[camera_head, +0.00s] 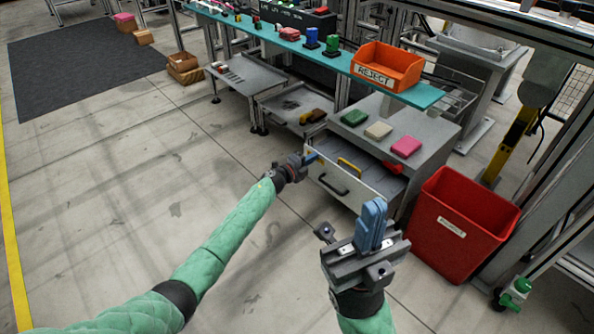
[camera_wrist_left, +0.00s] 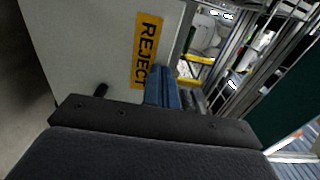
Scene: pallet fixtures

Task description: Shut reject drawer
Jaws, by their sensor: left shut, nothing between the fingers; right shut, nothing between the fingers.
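The reject drawer (camera_head: 352,192) is pulled out of the grey cabinet, showing its pale front panel and dark handle (camera_head: 333,184). In the left wrist view, the drawer front (camera_wrist_left: 85,40) carries a yellow REJECT label (camera_wrist_left: 147,55). My left gripper (camera_head: 313,157) is shut and empty, with its blue fingertips at the upper left corner of the drawer front. Its fingers (camera_wrist_left: 163,93) appear close to the panel in the wrist view; I cannot tell whether they touch it. My right gripper (camera_head: 372,222) is shut and empty, in front of the drawer's right end, hiding part of it.
The grey cabinet top (camera_head: 380,115) bears green, cream and pink blocks. A red block (camera_head: 393,167) shows at the drawer's right side. A red bin (camera_head: 460,225) stands right of the drawer. An orange REJECT tray (camera_head: 388,66) sits on the teal shelf.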

